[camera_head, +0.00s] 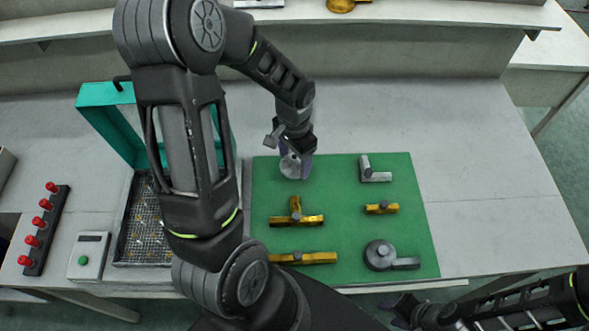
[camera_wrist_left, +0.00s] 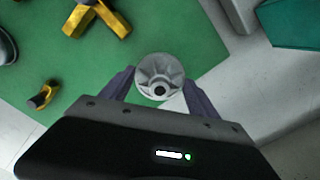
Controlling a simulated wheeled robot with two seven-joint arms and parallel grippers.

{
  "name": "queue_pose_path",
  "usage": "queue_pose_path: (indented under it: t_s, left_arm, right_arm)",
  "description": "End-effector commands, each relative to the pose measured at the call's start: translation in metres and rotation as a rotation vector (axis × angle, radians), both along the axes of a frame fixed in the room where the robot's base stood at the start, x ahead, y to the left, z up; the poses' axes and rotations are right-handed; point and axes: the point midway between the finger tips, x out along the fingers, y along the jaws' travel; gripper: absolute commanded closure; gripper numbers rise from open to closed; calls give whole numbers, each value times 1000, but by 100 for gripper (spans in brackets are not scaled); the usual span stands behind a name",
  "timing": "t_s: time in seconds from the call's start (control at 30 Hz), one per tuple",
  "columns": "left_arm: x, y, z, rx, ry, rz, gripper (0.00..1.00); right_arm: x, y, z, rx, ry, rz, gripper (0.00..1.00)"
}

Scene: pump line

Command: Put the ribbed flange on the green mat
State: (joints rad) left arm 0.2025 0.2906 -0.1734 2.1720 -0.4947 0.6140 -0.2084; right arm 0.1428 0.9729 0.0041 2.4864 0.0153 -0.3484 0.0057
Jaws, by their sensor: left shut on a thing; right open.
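The ribbed flange (camera_head: 290,166) is a round grey disc with radial ribs and a dark centre hole. In the left wrist view the flange (camera_wrist_left: 160,76) sits between the fingertips of my left gripper (camera_wrist_left: 160,90), which is shut on it. In the head view my left gripper (camera_head: 297,158) holds it at the upper left part of the green mat (camera_head: 345,225). I cannot tell whether the flange touches the mat. My right gripper (camera_head: 402,308) is open and empty at the lower right, in front of the table edge.
On the mat lie a grey elbow (camera_head: 375,172), brass tee (camera_head: 296,215), small brass fitting (camera_head: 382,208), brass bar piece (camera_head: 305,258) and grey round part with a stem (camera_head: 385,257). Left are a mesh tray (camera_head: 128,240), green-button box (camera_head: 88,255) and red-knob rack (camera_head: 44,230).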

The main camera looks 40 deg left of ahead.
Motion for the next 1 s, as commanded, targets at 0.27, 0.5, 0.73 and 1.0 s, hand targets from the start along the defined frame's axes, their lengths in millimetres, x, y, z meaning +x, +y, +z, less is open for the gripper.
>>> queue_pose_path:
  t_s: [0.27,0.5,0.73,1.0]
  left_arm:
    - [1,0,-1,0,-1,0,80]
    - [1,0,-34,0,-1,-1,80]
    - [1,0,-36,0,-2,0,80]
    - [0,0,-40,0,-1,0,28]
  right_arm:
    - [0,0,0,1,0,1,60]
    - [1,2,-25,7,-9,2,60]
    - [2,3,-24,8,-11,4,60]
    - [2,3,-27,9,-12,3,60]
